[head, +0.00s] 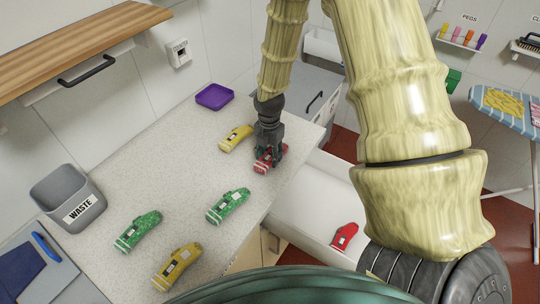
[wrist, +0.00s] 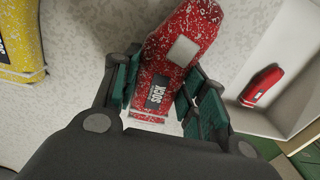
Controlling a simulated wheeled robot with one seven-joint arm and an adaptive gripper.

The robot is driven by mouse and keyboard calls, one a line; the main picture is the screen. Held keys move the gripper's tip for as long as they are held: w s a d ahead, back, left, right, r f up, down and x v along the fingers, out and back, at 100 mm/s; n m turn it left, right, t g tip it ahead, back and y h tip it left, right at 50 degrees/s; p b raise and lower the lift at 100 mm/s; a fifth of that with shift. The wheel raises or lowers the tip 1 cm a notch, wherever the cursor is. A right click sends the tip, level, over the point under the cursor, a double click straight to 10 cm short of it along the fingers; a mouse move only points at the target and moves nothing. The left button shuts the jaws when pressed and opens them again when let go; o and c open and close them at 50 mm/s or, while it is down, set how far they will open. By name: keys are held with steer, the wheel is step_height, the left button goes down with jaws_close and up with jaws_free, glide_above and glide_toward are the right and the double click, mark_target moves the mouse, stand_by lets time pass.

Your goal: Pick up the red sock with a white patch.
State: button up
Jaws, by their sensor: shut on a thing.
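The red sock with a white patch (head: 262,165) lies at the right edge of the speckled counter in the head view. In the wrist view the sock (wrist: 186,45) shows white speckles, a pale square patch and a dark label reading SOCK. My gripper (head: 268,150) reaches down onto it from above. In the wrist view the teal-padded fingers of my gripper (wrist: 160,95) stand on both sides of the sock and are shut on it. The gripper hides part of the sock in the head view. I cannot tell whether the sock is clear of the counter.
A second red sock (head: 344,236) lies in the white basin (head: 300,205) right of the counter. Yellow socks (head: 236,138) (head: 177,266) and green socks (head: 228,205) (head: 138,231) lie on the counter (head: 180,165).

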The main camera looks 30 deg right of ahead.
mark_target(270, 156)
steer(key=shift+r+b, duration=0.85)
steer(key=shift+r, duration=0.6)
steer(key=shift+s+a+r, duration=0.1)
steer(key=shift+s+r, duration=0.1)
steer(key=shift+s, duration=0.1)
steer(key=s+a+b, duration=0.2)
steer(key=s, duration=0.5)
steer(key=s+a+r+b, duration=0.1)
steer(key=s+a+b, duration=0.1)
steer(key=s, duration=0.5)
steer(key=shift+s+a+r+b, duration=0.15)
steer(key=shift+s+r+b, duration=0.2)
steer(key=shift+b, duration=0.2)
steer(key=shift+s, duration=0.1)
